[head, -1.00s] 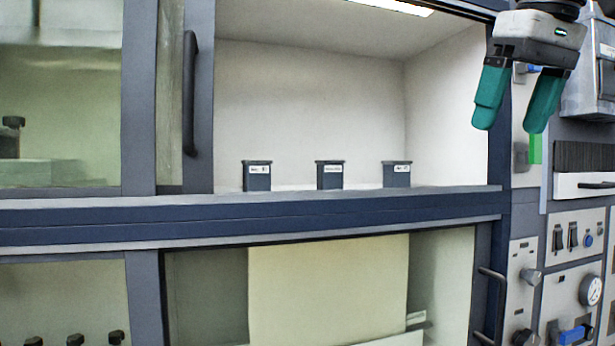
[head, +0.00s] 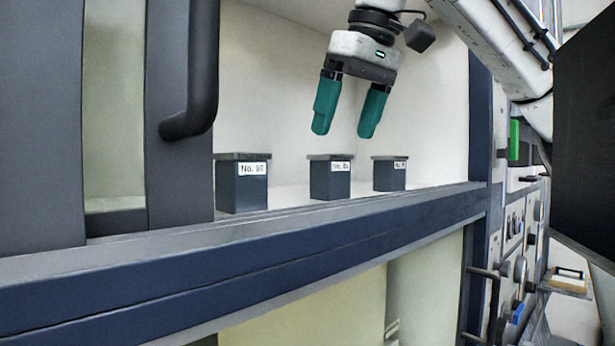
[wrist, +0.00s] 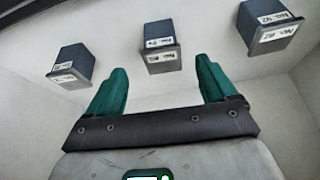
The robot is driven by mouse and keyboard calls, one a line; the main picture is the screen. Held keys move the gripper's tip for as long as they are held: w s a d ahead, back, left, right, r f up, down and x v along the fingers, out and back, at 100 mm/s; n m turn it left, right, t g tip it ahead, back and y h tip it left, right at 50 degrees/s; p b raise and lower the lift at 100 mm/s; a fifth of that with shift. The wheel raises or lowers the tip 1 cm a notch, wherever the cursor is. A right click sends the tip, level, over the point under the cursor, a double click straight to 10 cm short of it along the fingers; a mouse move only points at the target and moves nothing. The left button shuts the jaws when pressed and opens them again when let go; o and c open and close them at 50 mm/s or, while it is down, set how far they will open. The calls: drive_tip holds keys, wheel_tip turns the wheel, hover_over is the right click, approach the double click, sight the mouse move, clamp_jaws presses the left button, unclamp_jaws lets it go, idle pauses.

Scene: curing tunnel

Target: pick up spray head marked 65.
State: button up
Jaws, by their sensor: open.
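Three dark grey box-shaped pieces with flared tops and white labels stand in a row on the ledge of the bay. The middle piece (head: 330,177) has a label that seems to start with 6; its second digit is too blurred to be sure of. It also shows between and beyond my fingers in the wrist view (wrist: 161,56). The left piece (head: 242,184) has a label that seems to start with 9; it shows at the right in the wrist view (wrist: 266,26). The right piece (head: 389,174) has an unreadable label. My gripper (head: 343,130) is open and empty, just above and beyond the middle piece.
A dark vertical handle (head: 195,80) stands out at the left, in front of the bay. A blue rail (head: 260,262) runs along the ledge's front. Side and back walls close in the bay. A control panel (head: 515,245) is at the right.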

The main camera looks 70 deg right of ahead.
sight(327, 174)
drive_tip(key=x, duration=0.9)
drive_tip(key=shift+w+f, duration=0.2)
drive_tip(key=shift+w, duration=0.25)
drive_tip(key=c, duration=1.2)
drive_tip(key=shift+c, duration=0.6)
drive_tip(key=shift+r, duration=0.2)
